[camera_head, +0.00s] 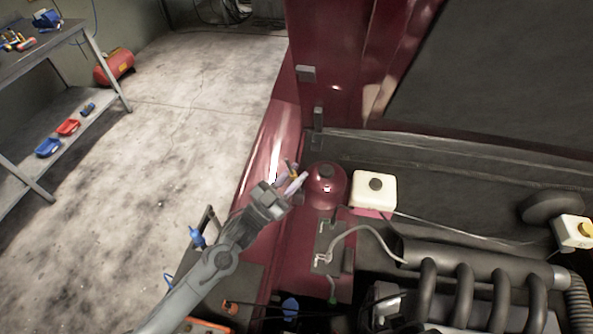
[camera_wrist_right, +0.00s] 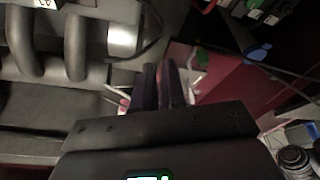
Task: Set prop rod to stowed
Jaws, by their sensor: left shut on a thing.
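My left gripper (camera_head: 293,181) is over the car's front fender edge, beside a dark red dome (camera_head: 326,185). The rest of the rod is hidden or too small to make out. My right gripper (camera_wrist_right: 164,88) shows only in the right wrist view, over the engine bay. Its two dark fingers are close together, with nothing visible between them.
A white reservoir (camera_head: 374,190) stands right of the dome. A workbench (camera_head: 40,60) stands at the left. The floor (camera_head: 190,100) between bench and car is clear.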

